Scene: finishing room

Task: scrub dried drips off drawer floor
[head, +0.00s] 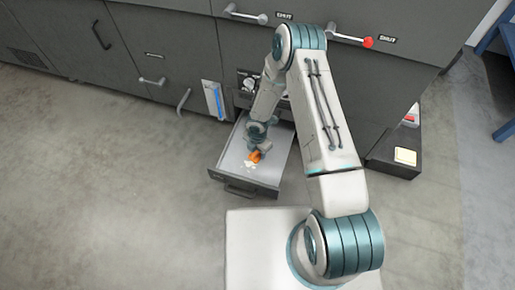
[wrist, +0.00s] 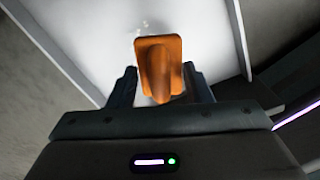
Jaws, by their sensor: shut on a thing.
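The open drawer (head: 275,175) sticks out low from the dark cabinet, with a pale floor that also shows in the wrist view (wrist: 85,40). An orange scrubbing tool (wrist: 158,62) with a raised grip is between the fingers of my gripper (wrist: 160,88). My gripper is shut on it, and the orange tool also shows in the head view (head: 255,157), low inside the drawer. Whitish drips (head: 248,167) lie on the drawer floor beside the tool, toward the drawer front. Whether the tool touches the floor is hard to tell. Part of the floor is hidden under my gripper and the tool.
The drawer's side walls (wrist: 238,40) stand close around my gripper. Cabinet handles (head: 247,15) jut out above. The concrete floor at left is clear.

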